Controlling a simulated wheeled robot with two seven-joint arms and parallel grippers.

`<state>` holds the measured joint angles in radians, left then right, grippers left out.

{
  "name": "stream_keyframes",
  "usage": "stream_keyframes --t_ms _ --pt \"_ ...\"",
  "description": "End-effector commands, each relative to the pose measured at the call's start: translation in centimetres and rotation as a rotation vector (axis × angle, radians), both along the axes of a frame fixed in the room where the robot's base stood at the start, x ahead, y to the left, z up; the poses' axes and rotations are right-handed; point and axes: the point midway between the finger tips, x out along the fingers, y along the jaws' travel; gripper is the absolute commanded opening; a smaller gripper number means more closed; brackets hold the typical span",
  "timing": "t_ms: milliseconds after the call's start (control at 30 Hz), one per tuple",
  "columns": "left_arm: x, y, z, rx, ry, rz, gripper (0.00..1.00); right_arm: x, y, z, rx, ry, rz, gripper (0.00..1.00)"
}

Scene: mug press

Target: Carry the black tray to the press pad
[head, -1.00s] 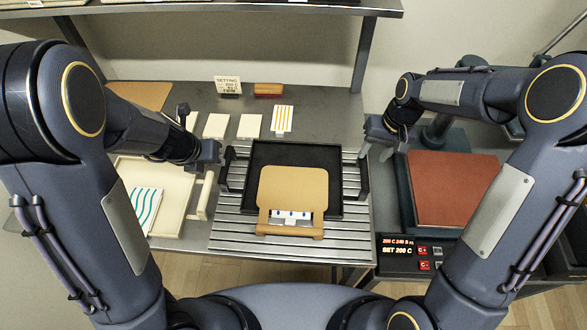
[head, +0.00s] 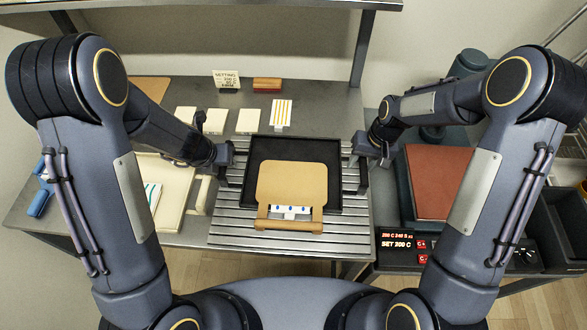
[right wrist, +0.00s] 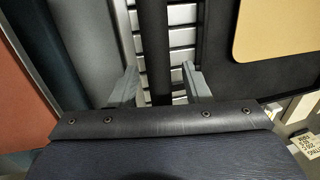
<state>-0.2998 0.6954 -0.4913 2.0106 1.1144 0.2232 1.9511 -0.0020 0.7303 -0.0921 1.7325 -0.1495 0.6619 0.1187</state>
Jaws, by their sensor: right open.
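The black tray (head: 337,186) lies on the slatted metal rack in the head view, with a tan board (head: 292,183) on it. Its right handle is a dark bar (right wrist: 153,45) in the right wrist view. My right gripper (head: 364,164) is at the tray's right side. Its two grey fingers are open, one on each side of that bar in the wrist view. My left gripper (head: 222,162) is at the tray's left side, over the left handle; its fingers are too small to judge. The press pad (head: 445,182) is the reddish-brown surface at right.
A lit control panel (head: 396,242) sits in front of the press. A cream tray (head: 172,212) with a striped sheet stands left of the slatted rack (head: 270,241). Pale tiles (head: 216,121), a setting card (head: 227,80) and a brown block (head: 267,85) are at the back.

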Motion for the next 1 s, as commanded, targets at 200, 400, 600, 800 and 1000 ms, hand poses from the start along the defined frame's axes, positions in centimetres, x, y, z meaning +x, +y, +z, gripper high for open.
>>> stream_keyframes --t_ms 200,400,600,800,1000 --pt "0.0 0.0 0.0 0.000 0.000 -0.001 0.13 0.0 0.0 0.0 0.000 0.000 0.000 0.32" --pt "0.0 0.0 0.0 0.000 0.000 -0.001 0.00 0.0 0.0 0.0 0.000 0.000 0.000 0.06" --pt "0.0 0.0 0.1 0.000 0.000 -0.001 0.00 0.0 0.0 0.0 0.000 0.000 0.000 0.00" --pt "0.0 0.0 0.2 0.000 -0.002 -0.001 0.00 0.0 0.0 0.2 0.000 -0.001 0.000 0.00" --pt "0.0 0.0 1.1 0.000 -0.002 -0.001 0.00 0.0 0.0 1.1 0.000 -0.001 0.000 0.00"
